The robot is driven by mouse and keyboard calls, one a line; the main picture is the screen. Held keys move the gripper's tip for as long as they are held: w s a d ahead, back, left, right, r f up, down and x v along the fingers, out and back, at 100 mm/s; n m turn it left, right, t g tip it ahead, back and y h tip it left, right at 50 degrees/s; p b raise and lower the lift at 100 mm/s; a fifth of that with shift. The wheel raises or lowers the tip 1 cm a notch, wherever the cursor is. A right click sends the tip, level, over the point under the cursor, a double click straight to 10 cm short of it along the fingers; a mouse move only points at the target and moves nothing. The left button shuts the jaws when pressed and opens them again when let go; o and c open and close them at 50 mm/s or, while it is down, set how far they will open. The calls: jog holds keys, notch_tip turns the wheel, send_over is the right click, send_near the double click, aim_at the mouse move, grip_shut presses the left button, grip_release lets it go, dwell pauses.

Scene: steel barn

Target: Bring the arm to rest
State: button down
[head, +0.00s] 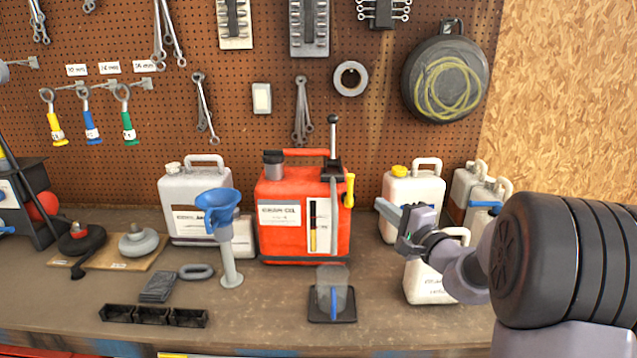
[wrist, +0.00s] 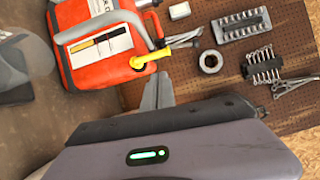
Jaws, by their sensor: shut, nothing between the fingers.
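My arm comes in from the right of the head view, with a large dark ribbed joint nearest the camera. My gripper (head: 384,208) points left at the height of the white jugs, in front of them and right of the red oil can (head: 283,217). It is shut and empty. In the wrist view the gripper (wrist: 160,88) shows as grey fingers, with the red can (wrist: 95,45) beyond them at upper left.
The workbench (head: 260,318) holds a white jug with a yellow cap (head: 412,190), a blue funnel on a stand (head: 217,210), a clear measuring cup (head: 334,290) and a black tray (head: 153,317). Behind is a pegboard (head: 230,90) with hung tools. The bench front is mostly clear.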

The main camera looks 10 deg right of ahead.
jog(key=s+a+n+g+y, duration=0.4)
jog(key=s+a, duration=0.4)
jog(key=a, duration=0.4)
jog(key=s+a+n+g+y, duration=0.2)
jog(key=s+a+n+g, duration=0.25)
jog(key=s+a, duration=0.6)
jog(key=s+a+f+n+g+h, duration=0.1)
jog(key=s+a+f+g+h, duration=0.1)
jog(key=s, duration=0.4)
jog(key=s+a+f+n+g+h, duration=0.2)
jog(key=s+f, duration=0.1)
jog(key=s, duration=0.3)
jog(key=s+d+f+h, duration=0.1)
jog(key=s+d+h, duration=0.2)
jog(key=s+d, duration=0.2)
jog(key=shift+f+n+h, duration=0.3)
jog(key=shift+f+n, duration=0.05)
jog(key=shift+n, duration=0.1)
